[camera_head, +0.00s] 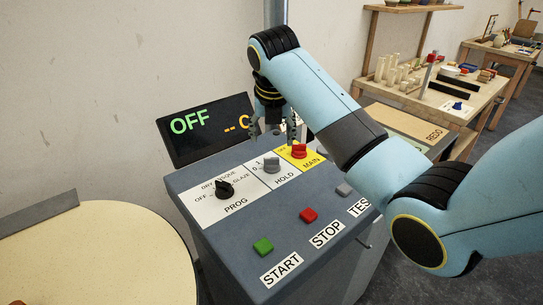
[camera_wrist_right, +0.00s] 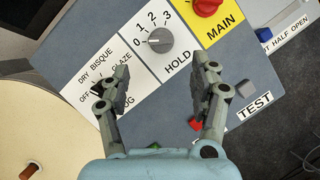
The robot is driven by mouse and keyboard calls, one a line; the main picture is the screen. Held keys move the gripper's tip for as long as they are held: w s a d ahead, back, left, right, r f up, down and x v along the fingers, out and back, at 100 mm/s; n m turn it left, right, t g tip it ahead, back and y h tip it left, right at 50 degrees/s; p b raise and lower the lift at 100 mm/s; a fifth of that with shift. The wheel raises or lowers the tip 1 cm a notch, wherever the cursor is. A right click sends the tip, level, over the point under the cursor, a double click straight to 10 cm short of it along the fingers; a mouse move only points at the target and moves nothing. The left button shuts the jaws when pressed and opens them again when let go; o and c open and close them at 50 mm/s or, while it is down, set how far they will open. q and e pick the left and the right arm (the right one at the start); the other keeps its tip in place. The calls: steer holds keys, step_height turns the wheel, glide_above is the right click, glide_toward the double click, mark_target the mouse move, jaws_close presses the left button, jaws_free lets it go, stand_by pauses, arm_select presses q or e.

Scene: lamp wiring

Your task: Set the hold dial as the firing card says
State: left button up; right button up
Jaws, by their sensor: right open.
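The grey hold dial (camera_head: 272,165) sits on a white label marked HOLD on the sloped control panel (camera_head: 200,225). In the right wrist view the hold dial (camera_wrist_right: 159,40) has the marks 0, 1, 2 and 3 around its upper side. I cannot tell surely which mark its pointer faces. My right gripper (camera_head: 273,132) is open and empty, above the dial. In the wrist view its fingers (camera_wrist_right: 164,80) stand apart, with the dial just beyond and between them, untouched. No firing card can be made out. My left gripper is not in view.
The black PROG dial (camera_head: 224,190) and red MAIN knob (camera_head: 299,151) flank the hold dial. Green START (camera_head: 263,246) and red STOP (camera_head: 308,215) buttons lie in front. The display (camera_head: 207,128) reads OFF.

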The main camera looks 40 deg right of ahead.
mark_target(272, 158)
steer(key=x, duration=1)
steer(key=shift+w+f, duration=0.1)
steer(key=shift+f, duration=0.25)
steer(key=c, duration=1.1)
